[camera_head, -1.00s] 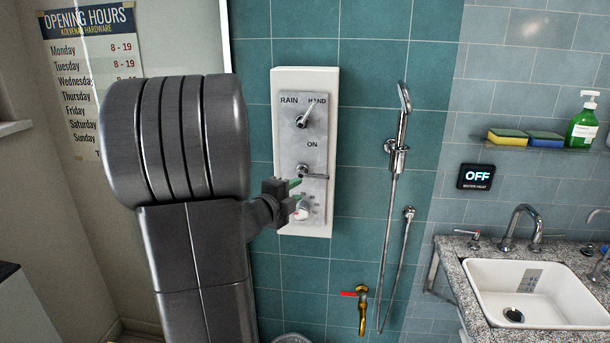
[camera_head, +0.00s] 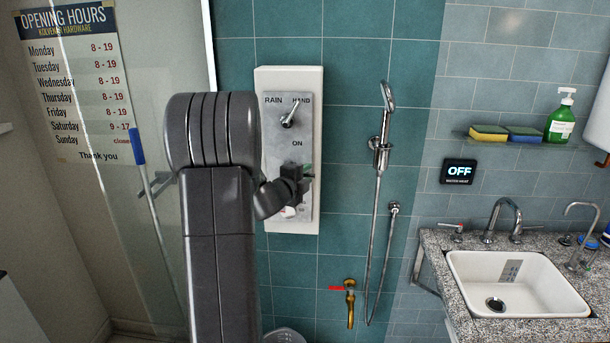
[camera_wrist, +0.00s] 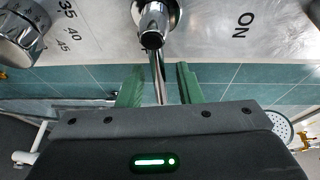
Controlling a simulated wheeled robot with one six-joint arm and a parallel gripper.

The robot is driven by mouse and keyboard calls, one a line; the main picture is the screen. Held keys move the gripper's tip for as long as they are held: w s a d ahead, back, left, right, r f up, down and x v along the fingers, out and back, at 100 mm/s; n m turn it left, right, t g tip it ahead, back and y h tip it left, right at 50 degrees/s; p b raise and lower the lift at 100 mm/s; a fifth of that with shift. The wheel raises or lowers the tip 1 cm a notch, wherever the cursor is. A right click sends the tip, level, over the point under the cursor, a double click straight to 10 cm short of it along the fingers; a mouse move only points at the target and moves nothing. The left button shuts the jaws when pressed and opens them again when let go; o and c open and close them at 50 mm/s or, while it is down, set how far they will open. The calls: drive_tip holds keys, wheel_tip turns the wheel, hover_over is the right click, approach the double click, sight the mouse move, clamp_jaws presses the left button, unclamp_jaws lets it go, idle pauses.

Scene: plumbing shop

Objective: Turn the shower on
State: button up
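The white shower panel (camera_head: 308,75) with a metal plate hangs on the teal tiled wall in the head view. Its upper lever (camera_head: 290,120) sits below the RAIN and HAND labels and points up toward HAND. The middle lever by the ON label is hidden behind my gripper (camera_head: 308,178) in the head view. In the wrist view this chrome lever (camera_wrist: 159,80) runs between the two green fingers of my gripper (camera_wrist: 160,82). The fingers are open, with a visible gap on each side of the lever. The hand shower (camera_head: 387,97) hangs upright right of the panel.
A temperature dial (camera_wrist: 20,38) sits close beside the lever on the panel. A wall display (camera_head: 459,171) reads OFF. A red-handled brass tap (camera_head: 349,298) is low on the wall. The sink (camera_head: 515,275) and its counter stand at the right. A glass screen (camera_head: 180,60) is at the left.

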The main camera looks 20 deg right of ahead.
clamp_jaws()
idle(0.4)
drive_tip(key=n+b, duration=0.1)
drive_tip(key=r+n+h+b, duration=0.1)
drive_tip(key=shift+a+n, duration=0.1)
drive_tip(key=shift+n, duration=0.2)
drive_tip(key=n+b, duration=0.1)
drive_tip(key=r+n+t, duration=0.1)
drive_tip(key=n+b, duration=0.1)
drive_tip(key=shift+w+a+r+n+t+h+b, duration=0.2)
drive_tip(key=shift+a+n+t+h+b, duration=0.1)
drive_tip(key=shift+h+b, duration=0.1)
drive_tip(key=shift+w+a+r+n+t+b, duration=0.15)
drive_tip(key=shift+a+r+n+t+b, duration=0.35)
drive_tip(key=shift+n, duration=0.65)
drive_tip(key=shift+w+a+r+n+t+b, duration=0.15)
drive_tip(key=shift+n+t+b, duration=0.35)
drive_tip(key=shift+n+b, duration=0.5)
drive_tip(key=shift+w+a+r+n+t+b, duration=0.15)
drive_tip(key=shift+r+n+t+b, duration=0.35)
drive_tip(key=shift+n, duration=0.75)
drive_tip(key=shift+a, duration=0.1)
